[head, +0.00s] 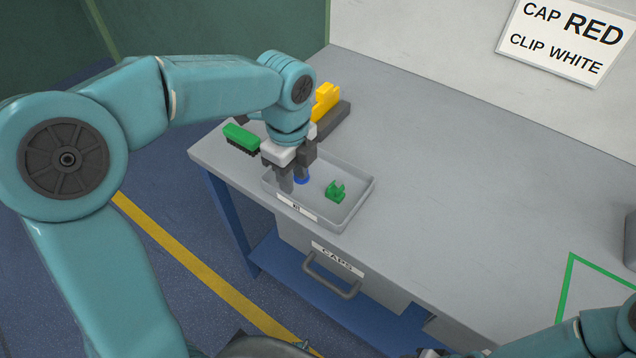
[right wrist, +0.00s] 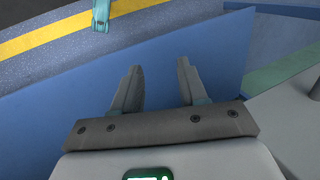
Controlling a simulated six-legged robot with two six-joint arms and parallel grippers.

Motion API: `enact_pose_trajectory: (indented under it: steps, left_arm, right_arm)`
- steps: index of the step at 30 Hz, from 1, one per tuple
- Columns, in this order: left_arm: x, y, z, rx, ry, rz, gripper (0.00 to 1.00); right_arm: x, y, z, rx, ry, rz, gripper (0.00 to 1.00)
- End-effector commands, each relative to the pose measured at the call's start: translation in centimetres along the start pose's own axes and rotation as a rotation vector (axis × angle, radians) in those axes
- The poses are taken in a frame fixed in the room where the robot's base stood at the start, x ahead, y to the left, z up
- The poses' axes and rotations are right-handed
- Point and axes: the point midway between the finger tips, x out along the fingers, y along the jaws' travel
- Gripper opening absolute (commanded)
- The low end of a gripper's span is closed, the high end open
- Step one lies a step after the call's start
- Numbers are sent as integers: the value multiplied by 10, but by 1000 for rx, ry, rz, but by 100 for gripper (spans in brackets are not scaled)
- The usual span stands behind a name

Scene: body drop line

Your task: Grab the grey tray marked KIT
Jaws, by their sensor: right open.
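The grey tray (head: 355,206) lies on the left part of the worktop, with a white label on its front wall that is partly hidden and too small to read fully. A green clip (head: 336,191) and a blue round piece (head: 302,180) lie in it. My left gripper (head: 293,182) points down over the tray's left end, its fingers apart. The blue piece is beside one fingertip; I cannot tell whether the fingers touch the tray. My right gripper (right wrist: 158,88) is open and empty, in front of a blue panel in the right wrist view.
A green brush (head: 241,137) and a yellow piece on a dark block (head: 325,101) stand near the tray. A drawer labelled CAPS (head: 338,262) is below. The worktop (head: 460,170) right of the tray is clear. A green outline (head: 568,275) marks the right side.

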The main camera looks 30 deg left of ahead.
Motion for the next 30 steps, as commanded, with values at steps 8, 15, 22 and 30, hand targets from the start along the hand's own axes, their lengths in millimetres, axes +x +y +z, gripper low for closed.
enact_pose_trajectory:
  steps: [8,15,22,30]
  left_arm:
    - [44,0,0,0,0,2,34]
    - [72,-4,3,1,1,6,34]
    - [98,-7,4,0,0,1,34]
    - [99,-7,4,0,0,0,18]
  right_arm:
    - [2,1,0,0,1,0,43]
    - [-2,-1,0,0,1,0,43]
    - [-1,0,0,0,1,0,43]
    - [-1,0,0,0,1,0,43]
